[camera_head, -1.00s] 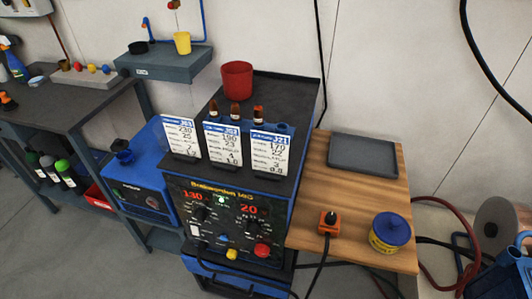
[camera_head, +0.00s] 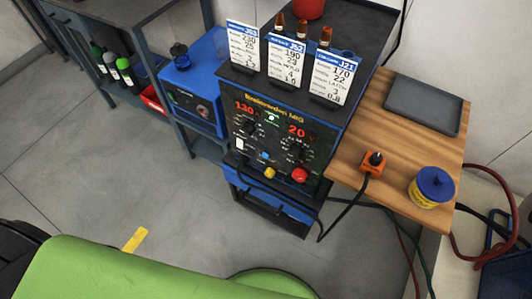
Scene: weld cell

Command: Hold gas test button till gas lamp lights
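A yellow button (camera_head: 269,173), a small blue button (camera_head: 263,156) and a red button (camera_head: 300,175) sit low on the panel. A white switch (camera_head: 239,143) is at its left, and two dark knobs are above the buttons. A small pale greenish lamp (camera_head: 271,118) shows between the displays. The labels are too small to tell which button is gas test or which lamp is gas. Neither gripper is in view.
Three white cards (camera_head: 288,68) stand on the welder. A wooden table (camera_head: 395,150) at right holds a grey tray (camera_head: 424,103), an orange socket (camera_head: 371,170) and a blue-lidded tin (camera_head: 431,187). Black cables hang in front.

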